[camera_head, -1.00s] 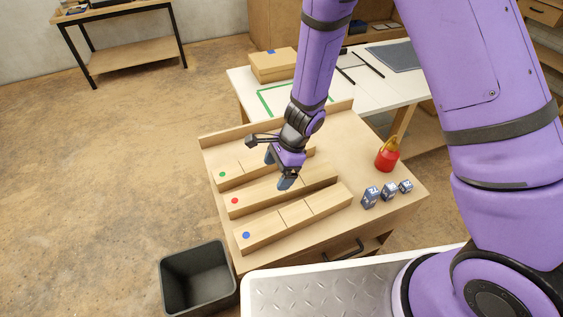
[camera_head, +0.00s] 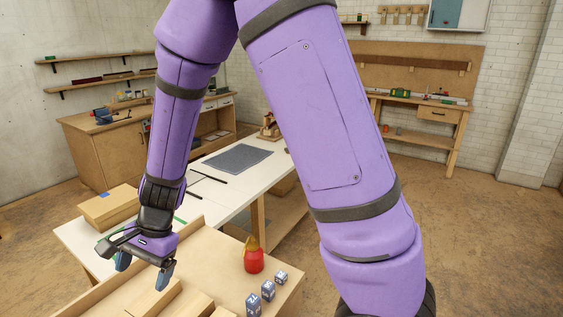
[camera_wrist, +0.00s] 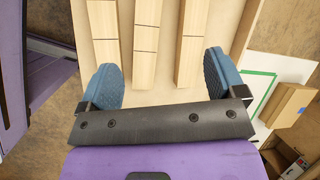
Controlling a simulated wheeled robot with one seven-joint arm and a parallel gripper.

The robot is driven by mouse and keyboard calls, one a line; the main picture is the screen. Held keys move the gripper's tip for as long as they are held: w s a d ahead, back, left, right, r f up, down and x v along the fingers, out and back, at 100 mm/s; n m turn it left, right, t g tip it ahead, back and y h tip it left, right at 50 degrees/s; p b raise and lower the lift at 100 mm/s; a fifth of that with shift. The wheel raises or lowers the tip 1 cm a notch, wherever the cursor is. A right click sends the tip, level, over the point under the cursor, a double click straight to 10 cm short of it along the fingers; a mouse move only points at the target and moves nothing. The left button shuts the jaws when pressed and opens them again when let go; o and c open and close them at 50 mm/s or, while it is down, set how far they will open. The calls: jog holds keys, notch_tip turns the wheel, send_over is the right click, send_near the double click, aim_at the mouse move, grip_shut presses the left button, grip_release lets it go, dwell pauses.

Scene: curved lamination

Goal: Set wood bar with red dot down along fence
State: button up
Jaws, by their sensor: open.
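Three pale wood bars lie side by side on the bench; the head view cuts them off at the bottom edge, and no coloured dot shows now. By its place in the earlier row, the middle bar (camera_head: 187,301) is the red-dot one; it also shows in the wrist view (camera_wrist: 146,38). The bar nearest the fence (camera_wrist: 190,50) and the far bar (camera_wrist: 104,40) flank it. The fence (camera_wrist: 245,38) runs along the right in the wrist view. My gripper (camera_head: 145,271) is open and empty above the bars, its blue fingers (camera_wrist: 160,80) apart.
A red bottle (camera_head: 253,258) and three blue-grey number blocks (camera_head: 267,291) stand to the right of the bars. Behind is a white table (camera_head: 225,185) with a cardboard box (camera_head: 108,206), a dark mat and dark rods.

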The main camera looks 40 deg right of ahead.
jog(key=s+d+r+n+t+h, duration=0.2)
jog(key=s+d+r+n, duration=0.3)
jog(key=s+d+r, duration=0.4)
jog(key=s+d+r+n+t+h, duration=0.3)
jog(key=s+d+r+n, duration=0.2)
jog(key=s+d+r, duration=0.5)
notch_tip(320, 180, up, 5)
jog(key=shift+d+r+n, duration=0.2)
jog(key=shift+d+n, duration=0.2)
jog(key=shift+d, duration=0.7)
jog(key=shift+o, duration=0.4)
